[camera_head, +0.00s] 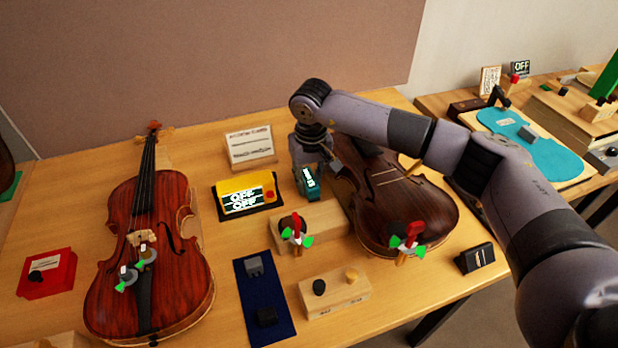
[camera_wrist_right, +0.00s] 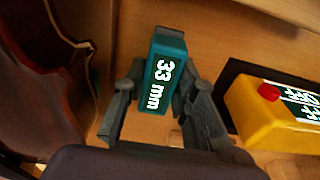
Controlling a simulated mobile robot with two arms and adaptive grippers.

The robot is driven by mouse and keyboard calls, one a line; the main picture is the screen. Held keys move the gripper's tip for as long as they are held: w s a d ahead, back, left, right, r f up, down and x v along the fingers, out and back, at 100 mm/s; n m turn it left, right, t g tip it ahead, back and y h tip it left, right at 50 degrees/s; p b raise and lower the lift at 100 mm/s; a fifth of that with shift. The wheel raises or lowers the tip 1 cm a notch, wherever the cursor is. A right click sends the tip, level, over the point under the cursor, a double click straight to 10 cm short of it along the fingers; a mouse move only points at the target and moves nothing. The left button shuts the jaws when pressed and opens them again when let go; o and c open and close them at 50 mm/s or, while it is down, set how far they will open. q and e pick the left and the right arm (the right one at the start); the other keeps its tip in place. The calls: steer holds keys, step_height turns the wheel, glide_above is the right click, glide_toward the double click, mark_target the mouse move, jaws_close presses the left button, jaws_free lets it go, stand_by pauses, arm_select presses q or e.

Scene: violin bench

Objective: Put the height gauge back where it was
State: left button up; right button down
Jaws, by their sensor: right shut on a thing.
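The gauge is between the yellow box and the dark brown violin (camera_head: 405,205), behind a wooden block. I cannot tell whether its base touches the bench (camera_head: 225,290). My left gripper is not in view.
The wooden block (camera_head: 325,222) is in front of the gauge. A dark blue mat (camera_head: 263,290) holds two dark pieces. A red-brown violin (camera_head: 150,250) lies left.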

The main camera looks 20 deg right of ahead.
mark_target(310, 181)
steer(key=shift+f, duration=0.15)
steer(key=c, duration=1.3)
jaws_free()
steer(key=shift+r, duration=0.65)
step_height(310, 181, up, 11)
steer(key=b, duration=0.2)
steer(key=shift+s, duration=0.45)
